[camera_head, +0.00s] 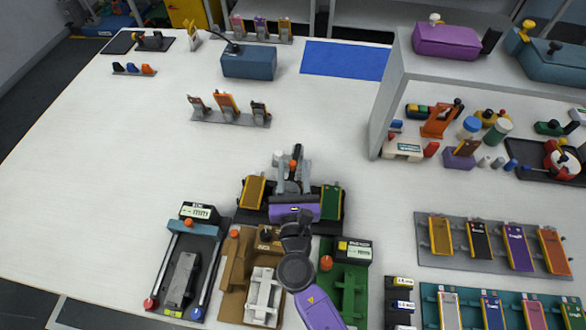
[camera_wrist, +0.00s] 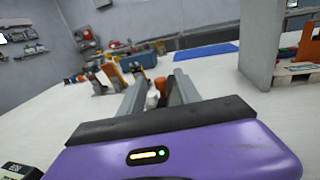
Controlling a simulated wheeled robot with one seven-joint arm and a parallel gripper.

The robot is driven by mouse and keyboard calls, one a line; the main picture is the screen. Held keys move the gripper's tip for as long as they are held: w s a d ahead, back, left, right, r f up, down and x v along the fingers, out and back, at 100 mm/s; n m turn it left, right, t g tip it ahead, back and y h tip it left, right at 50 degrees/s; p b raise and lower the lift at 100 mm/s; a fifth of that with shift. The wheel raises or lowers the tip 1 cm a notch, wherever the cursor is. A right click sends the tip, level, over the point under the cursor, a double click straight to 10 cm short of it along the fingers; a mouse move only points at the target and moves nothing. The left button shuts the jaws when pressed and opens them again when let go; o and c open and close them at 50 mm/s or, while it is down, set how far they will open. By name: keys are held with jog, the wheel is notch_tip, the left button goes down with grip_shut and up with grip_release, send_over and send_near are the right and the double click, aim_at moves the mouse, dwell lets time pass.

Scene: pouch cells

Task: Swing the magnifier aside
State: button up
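My gripper (camera_head: 288,168) reaches forward over the dark fixture (camera_head: 246,212) at the front middle of the table. In the wrist view its two grey fingers (camera_wrist: 157,92) are apart. A small orange part (camera_wrist: 161,86) and a white part show between or just beyond them; I cannot tell whether the fingers touch either. In the head view a small orange-red knob (camera_head: 293,165) and a dark upright piece (camera_head: 297,151) are at the fingertips. I cannot make out a magnifier lens for certain; my purple gripper body hides much of the fixture's middle.
A black station (camera_head: 168,265), a brown one (camera_head: 236,268) and a green one (camera_head: 352,272) stand in front. A grey shelf (camera_head: 392,100) rises at right.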

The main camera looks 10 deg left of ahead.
jog(key=shift+c, duration=0.2)
grip_shut()
dwell(1.1)
